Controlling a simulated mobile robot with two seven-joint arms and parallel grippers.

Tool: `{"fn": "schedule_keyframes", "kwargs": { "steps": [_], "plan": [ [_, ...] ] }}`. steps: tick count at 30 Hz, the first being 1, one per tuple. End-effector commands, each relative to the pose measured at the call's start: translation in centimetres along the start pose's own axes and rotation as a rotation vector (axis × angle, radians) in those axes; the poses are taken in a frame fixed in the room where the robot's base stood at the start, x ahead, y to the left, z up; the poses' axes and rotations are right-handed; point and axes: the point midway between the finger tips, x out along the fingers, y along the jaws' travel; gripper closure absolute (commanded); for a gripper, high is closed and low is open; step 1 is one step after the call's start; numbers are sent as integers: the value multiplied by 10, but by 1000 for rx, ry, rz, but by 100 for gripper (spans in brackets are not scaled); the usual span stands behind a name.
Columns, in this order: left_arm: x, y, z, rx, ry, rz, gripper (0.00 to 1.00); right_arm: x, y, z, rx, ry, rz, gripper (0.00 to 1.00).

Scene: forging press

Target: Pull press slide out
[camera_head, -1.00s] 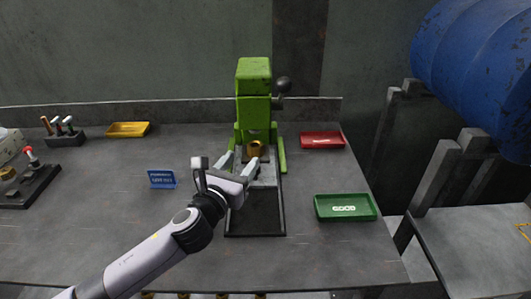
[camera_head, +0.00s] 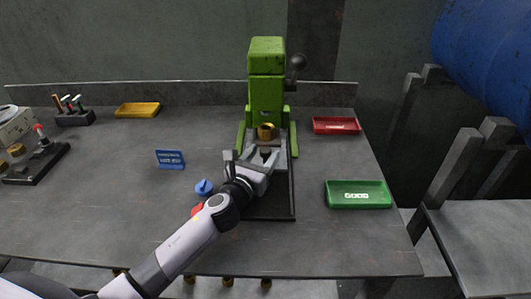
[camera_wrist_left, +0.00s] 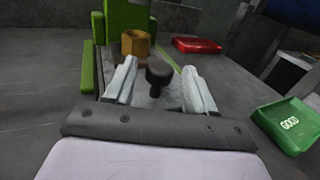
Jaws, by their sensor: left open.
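The green press (camera_head: 267,85) stands at the back middle of the table. Its grey slide (camera_head: 282,140) is at its foot, with a brass nut-shaped part (camera_head: 266,132) on it; the part also shows in the left wrist view (camera_wrist_left: 135,44). A dark round knob (camera_wrist_left: 158,72) stands up from the slide in front of the brass part. My left gripper (camera_head: 263,157) is open over the front of the slide. In the left wrist view its fingers lie either side of the knob, with visible gaps. My right gripper is not in view.
A dark track (camera_head: 272,213) runs forward from the press under my left gripper. A red tray (camera_head: 336,125) and a green "GOOD" tray (camera_head: 358,195) lie to the right. A blue sign (camera_head: 170,159) and a blue round piece (camera_head: 204,187) are left. A yellow tray (camera_head: 138,110) lies farther left.

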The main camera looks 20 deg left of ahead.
Motion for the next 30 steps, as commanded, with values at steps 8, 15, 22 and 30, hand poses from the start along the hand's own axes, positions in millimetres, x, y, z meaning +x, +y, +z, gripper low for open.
{"fn": "schedule_keyframes", "kwargs": {
  "steps": [8, 15, 22, 30],
  "plan": [
    [21, 0, 0, 1, -1, 1, 45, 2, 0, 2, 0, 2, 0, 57],
    [23, 0, 1, 1, -1, 1, 45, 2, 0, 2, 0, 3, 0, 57],
    [23, 0, 1, 1, -1, 1, 91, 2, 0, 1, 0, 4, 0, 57],
    [24, 0, 2, 1, -3, 0, 100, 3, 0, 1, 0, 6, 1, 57]
  ]
}}
